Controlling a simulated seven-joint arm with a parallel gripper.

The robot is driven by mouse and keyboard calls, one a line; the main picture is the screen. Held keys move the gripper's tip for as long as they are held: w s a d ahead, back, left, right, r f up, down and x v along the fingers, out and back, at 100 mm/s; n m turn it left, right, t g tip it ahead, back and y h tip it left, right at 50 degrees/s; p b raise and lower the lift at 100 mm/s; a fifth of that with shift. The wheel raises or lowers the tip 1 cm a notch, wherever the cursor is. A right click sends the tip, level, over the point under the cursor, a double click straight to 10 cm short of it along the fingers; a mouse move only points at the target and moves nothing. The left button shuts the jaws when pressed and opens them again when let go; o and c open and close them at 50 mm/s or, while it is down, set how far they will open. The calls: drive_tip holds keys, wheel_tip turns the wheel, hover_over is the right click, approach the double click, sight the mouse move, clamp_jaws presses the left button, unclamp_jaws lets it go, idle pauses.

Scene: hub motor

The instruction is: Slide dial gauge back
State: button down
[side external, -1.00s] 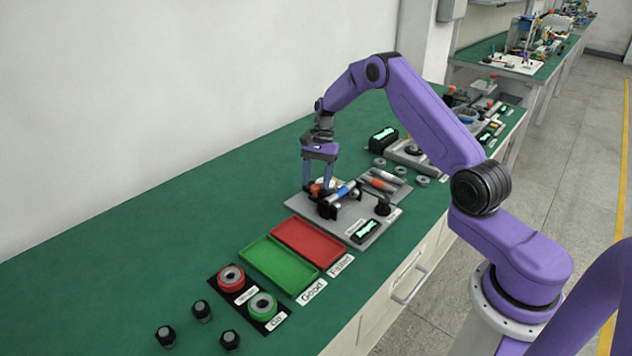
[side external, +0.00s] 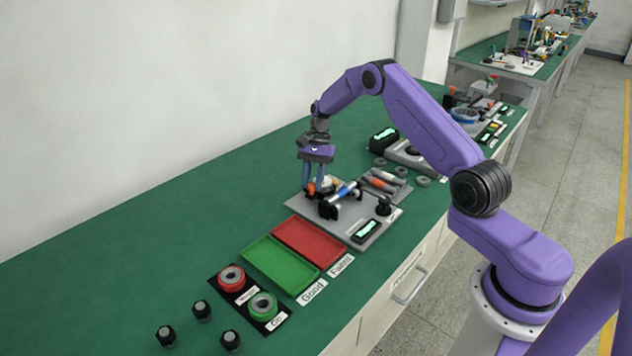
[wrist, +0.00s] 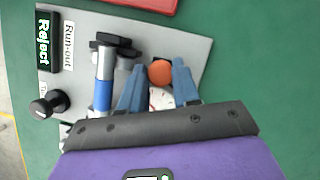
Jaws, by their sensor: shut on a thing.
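The dial gauge has a white face (wrist: 160,98) and an orange knob (wrist: 160,72), both showing between my fingers in the wrist view. The orange knob (side external: 311,189) also shows low at my fingers in the side view. My gripper (side external: 314,192) points down at the back left of the grey fixture plate (side external: 382,234). In the wrist view my gripper (wrist: 158,73) has its two blue fingers on either side of the gauge, shut on it. The fingers and palm hide part of the gauge. A silver and blue shaft (wrist: 105,82) lies beside the left finger, across black supports.
A display (wrist: 43,42) reads "Reject", beside a "Run-out" label (wrist: 68,44). A black knob (side external: 383,205) stands on the plate. Red (side external: 335,262) and green (side external: 263,276) trays lie in front. Bare green bench is at the left.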

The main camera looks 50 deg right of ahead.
drive_tip(key=shift+w+r, duration=0.1)
drive_tip(key=shift+w, duration=1)
drive_tip(key=c, duration=0.8)
unclamp_jaws()
drive_tip(key=shift+c, duration=0.2)
drive_tip(key=v, duration=1.2)
